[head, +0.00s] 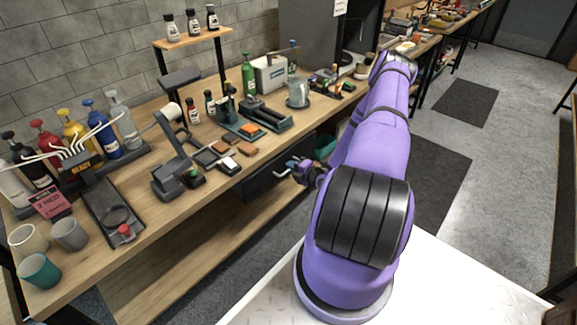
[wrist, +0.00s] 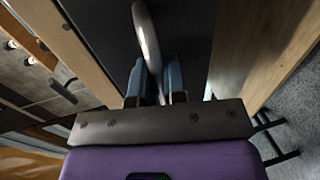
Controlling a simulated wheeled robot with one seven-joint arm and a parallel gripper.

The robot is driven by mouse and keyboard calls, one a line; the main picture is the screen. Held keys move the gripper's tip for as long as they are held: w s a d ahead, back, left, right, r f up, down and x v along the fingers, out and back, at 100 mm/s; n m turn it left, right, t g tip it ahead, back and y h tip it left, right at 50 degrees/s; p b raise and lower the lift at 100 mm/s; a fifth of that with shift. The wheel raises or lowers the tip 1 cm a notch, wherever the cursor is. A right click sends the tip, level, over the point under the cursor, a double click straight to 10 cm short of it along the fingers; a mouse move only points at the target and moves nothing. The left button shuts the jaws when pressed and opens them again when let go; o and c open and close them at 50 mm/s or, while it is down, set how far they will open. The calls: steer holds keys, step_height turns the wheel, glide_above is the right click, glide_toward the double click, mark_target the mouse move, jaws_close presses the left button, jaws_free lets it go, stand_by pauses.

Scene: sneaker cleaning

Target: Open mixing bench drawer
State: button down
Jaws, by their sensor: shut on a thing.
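The mixing bench drawer has a dark front (head: 262,183) below the wooden bench top, and it shows in the wrist view as a dark panel (wrist: 185,30). A curved metal handle (wrist: 146,35) stands out from this panel. My gripper (wrist: 158,82) has its two blue-grey fingers on either side of the handle bar and is shut on it. In the head view my gripper (head: 298,170) is at the drawer front, small and partly hidden by my purple arm. Whether the drawer stands a little open cannot be told.
The wooden bench top (head: 150,205) carries several pump bottles, cups (head: 70,234), a balance-like stand (head: 172,180) and a green bottle (head: 248,75). A teal bin (head: 325,146) is under the bench by my arm. Open floor lies to the right.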

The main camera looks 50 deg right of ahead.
steer(key=f+v, duration=0.3)
steer(key=v, duration=1.1)
steer(key=s+f+v, duration=0.1)
steer(key=f+v, duration=0.1)
steer(key=v, duration=1.2)
steer(key=shift+s+f, duration=0.15)
steer(key=shift+f, duration=0.25)
steer(key=c, duration=1.2)
jaws_free()
steer(key=v, duration=1)
steer(key=shift+s, duration=0.4)
steer(key=shift+r, duration=0.1)
